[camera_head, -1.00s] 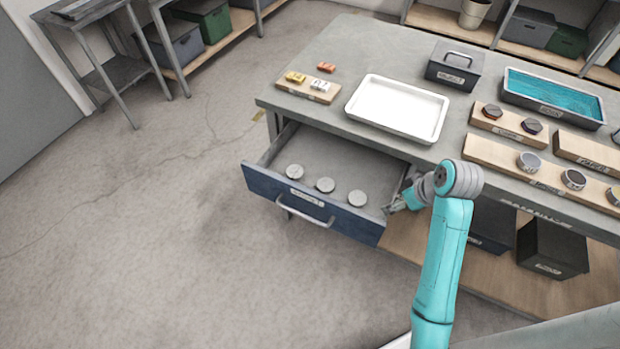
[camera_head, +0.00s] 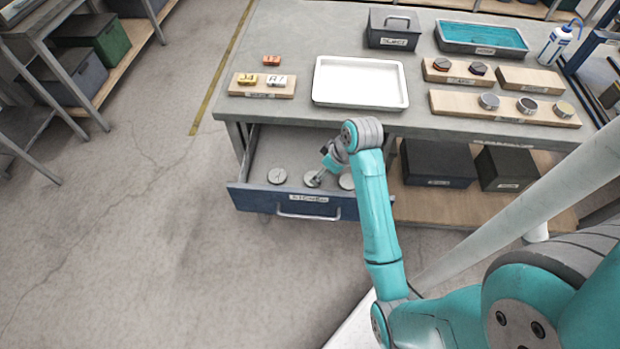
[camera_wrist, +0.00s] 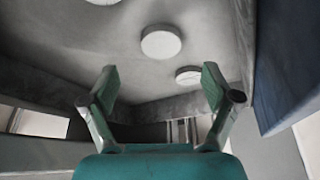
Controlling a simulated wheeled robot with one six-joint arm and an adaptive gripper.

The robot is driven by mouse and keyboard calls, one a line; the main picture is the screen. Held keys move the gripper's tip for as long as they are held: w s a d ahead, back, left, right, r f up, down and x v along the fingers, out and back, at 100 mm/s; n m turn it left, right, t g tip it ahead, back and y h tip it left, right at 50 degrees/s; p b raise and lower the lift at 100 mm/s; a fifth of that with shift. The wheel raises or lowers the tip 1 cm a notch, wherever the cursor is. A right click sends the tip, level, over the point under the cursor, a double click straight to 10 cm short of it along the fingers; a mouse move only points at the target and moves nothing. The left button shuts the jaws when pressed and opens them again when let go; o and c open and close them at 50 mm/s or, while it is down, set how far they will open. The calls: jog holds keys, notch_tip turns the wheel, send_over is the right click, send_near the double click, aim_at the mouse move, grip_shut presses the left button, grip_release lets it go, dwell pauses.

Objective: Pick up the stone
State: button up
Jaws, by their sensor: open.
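Three round, flat, pale grey discs lie in a row in the open drawer (camera_head: 252,192): a left one (camera_head: 277,176), a middle one (camera_head: 312,179) and a right one (camera_head: 347,182). They are the most stone-like things in view; I cannot tell which is meant. My gripper (camera_head: 320,172) is inside the drawer area, close to the middle disc, which it partly hides. In the wrist view my gripper (camera_wrist: 160,76) is open and empty. One disc (camera_wrist: 160,42) shows beyond and between the fingertips, apart from them; another (camera_wrist: 188,76) is nearer the right finger.
The drawer's blue front and side walls surround the discs.

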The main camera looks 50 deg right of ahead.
jog(key=shift+x, duration=3.45)
jog(key=shift+w+a+r, duration=0.1)
jog(key=shift+w, duration=0.05)
jog(key=c, duration=1.3)
